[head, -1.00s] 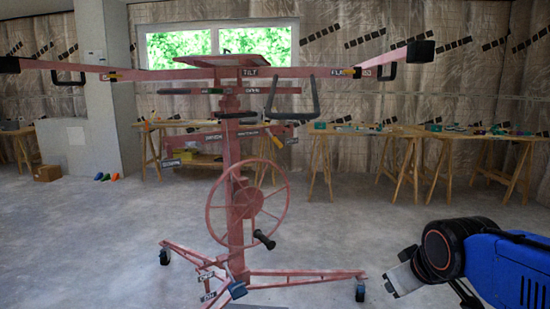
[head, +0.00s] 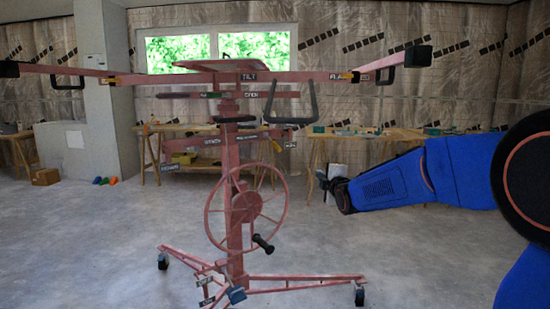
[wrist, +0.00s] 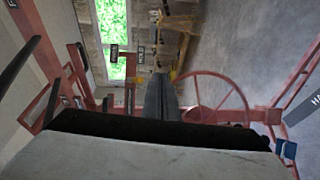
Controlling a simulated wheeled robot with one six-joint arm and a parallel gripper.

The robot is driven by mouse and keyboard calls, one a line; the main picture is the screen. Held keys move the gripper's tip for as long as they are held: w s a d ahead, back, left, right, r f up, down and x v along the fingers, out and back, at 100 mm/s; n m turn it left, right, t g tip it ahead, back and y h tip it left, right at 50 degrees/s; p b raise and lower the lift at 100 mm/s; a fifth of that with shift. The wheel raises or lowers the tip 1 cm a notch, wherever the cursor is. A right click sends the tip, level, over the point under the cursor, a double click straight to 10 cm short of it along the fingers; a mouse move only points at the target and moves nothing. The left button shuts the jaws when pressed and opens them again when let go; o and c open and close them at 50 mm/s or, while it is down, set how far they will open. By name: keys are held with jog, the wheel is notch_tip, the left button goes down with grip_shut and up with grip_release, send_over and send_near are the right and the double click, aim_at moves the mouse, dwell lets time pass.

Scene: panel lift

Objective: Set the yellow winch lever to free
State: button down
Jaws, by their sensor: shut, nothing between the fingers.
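The red panel lift (head: 236,200) stands upright in the middle of the head view, with its spoked winch wheel (head: 262,240) low on the mast. A bracket with small labels (head: 290,146) sits right of the mast.
The lift's long arms (head: 310,77) spread across the upper view. Its wheeled legs (head: 305,282) reach over the floor. Wooden trestle tables (head: 375,136) stand along the back wall. A brown box (head: 46,176) lies at left. The grey floor (head: 410,260) at right is clear.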

jog(key=w+a+n+t+y, duration=0.35)
jog(key=w+a+n, duration=0.3)
jog(key=w, duration=0.45)
jog(key=n+t+y, duration=0.3)
jog(key=n+y, duration=0.2)
jog(key=n, duration=0.4)
send_near(272, 142)
jog(key=w+a, duration=0.2)
jog(key=w, duration=0.2)
jog(key=shift+s+r, duration=0.15)
jog(key=shift+r, duration=0.15)
jog(key=shift+s+r, duration=0.1)
